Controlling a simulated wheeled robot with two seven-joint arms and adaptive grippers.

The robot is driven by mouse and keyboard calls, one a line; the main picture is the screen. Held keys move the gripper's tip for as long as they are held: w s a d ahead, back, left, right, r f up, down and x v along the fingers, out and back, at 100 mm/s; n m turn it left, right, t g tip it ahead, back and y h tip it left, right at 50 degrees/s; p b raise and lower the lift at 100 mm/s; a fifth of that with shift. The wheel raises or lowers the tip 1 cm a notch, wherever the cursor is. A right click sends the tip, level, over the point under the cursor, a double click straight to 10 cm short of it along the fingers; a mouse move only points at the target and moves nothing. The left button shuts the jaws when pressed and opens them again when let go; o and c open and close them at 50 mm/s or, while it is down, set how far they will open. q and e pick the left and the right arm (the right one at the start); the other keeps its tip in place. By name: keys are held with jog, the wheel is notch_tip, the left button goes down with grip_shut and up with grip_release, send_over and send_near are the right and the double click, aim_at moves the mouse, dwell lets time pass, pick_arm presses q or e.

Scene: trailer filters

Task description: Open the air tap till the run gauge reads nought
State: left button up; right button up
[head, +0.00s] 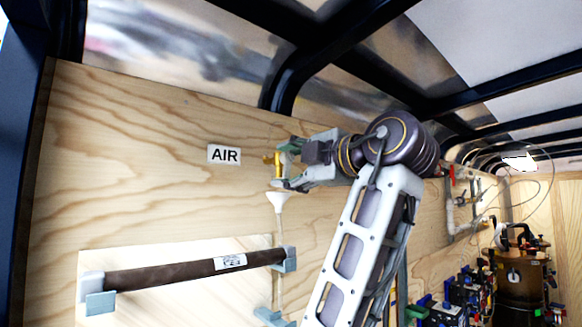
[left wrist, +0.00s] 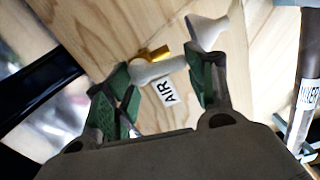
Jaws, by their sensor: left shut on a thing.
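The air tap (head: 276,159) is on the plywood wall, beside a white AIR label (head: 224,154). Its brass part and pale handle (left wrist: 158,70) show between my fingers in the left wrist view. My left gripper (head: 287,166) is at the tap, its green-padded fingers (left wrist: 163,92) shut on the pale handle. Part of the tap is hidden behind the fingers in the head view. I cannot pick out a run gauge or its reading in either view. My right gripper is in neither view.
A white funnel-shaped piece (head: 277,200) is just below the tap. A dark brown tube (head: 190,270) lies across grey brackets lower on the wall. Pipes with a red handle (head: 452,176) and dark equipment (head: 520,280) stand farther right. Dark roof ribs (head: 320,55) curve overhead.

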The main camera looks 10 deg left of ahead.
pick_arm(q)
jog(key=o, duration=1)
jog(key=v, duration=0.7)
jog(key=shift+s+d, duration=0.15)
jog(key=shift+d, duration=0.05)
jog(key=shift+f, duration=0.1)
